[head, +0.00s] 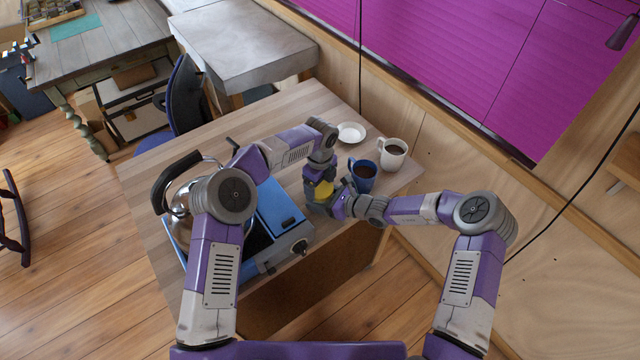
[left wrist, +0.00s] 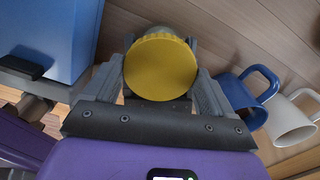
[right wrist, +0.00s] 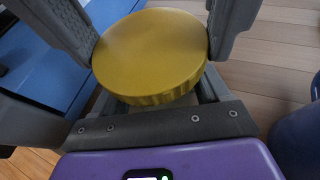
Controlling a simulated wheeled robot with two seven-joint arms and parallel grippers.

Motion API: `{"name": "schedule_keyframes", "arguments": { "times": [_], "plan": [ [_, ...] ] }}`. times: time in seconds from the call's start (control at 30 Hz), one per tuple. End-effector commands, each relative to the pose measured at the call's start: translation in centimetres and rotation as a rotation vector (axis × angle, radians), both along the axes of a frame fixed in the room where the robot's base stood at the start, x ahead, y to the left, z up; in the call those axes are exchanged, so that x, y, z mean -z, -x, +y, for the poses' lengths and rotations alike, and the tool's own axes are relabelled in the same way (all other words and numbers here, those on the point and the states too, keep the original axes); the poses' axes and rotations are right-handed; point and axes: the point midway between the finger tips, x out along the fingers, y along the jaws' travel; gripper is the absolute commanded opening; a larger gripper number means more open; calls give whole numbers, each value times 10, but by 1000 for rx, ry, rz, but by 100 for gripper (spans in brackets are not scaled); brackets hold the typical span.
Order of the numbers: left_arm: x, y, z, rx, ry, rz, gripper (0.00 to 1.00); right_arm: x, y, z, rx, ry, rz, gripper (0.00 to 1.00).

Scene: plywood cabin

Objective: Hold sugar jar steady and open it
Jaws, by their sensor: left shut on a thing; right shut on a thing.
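The sugar jar shows mainly as its round yellow lid (head: 322,189), upright near the table's front edge. The lid also fills the middle of the left wrist view (left wrist: 160,67) and of the right wrist view (right wrist: 150,55). My left gripper (head: 318,175) reaches it from the far side, its fingers around the jar, apparently below the lid. My right gripper (head: 338,205) comes from the right, its fingers on either side of the lid. The lid sits on the jar as far as I can see. The jar's body is mostly hidden by the grippers.
A blue mug (head: 363,175) with dark contents stands just right of the grippers. A white mug (head: 392,154) and a white saucer (head: 351,133) stand behind. A blue camp stove (head: 280,208) with a kettle (head: 180,196) is on the left. Bare table (head: 270,115) lies behind.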

Motion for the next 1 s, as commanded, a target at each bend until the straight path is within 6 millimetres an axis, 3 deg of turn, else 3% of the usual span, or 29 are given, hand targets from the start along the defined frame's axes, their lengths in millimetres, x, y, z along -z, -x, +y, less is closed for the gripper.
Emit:
{"name": "schedule_keyframes", "arguments": {
  "times": [1.0],
  "plan": [
    [-22, 0, 0, 1, 0, 0, 48, 0, 0, 0, 0, -1, -1, 0]
  ]
}}
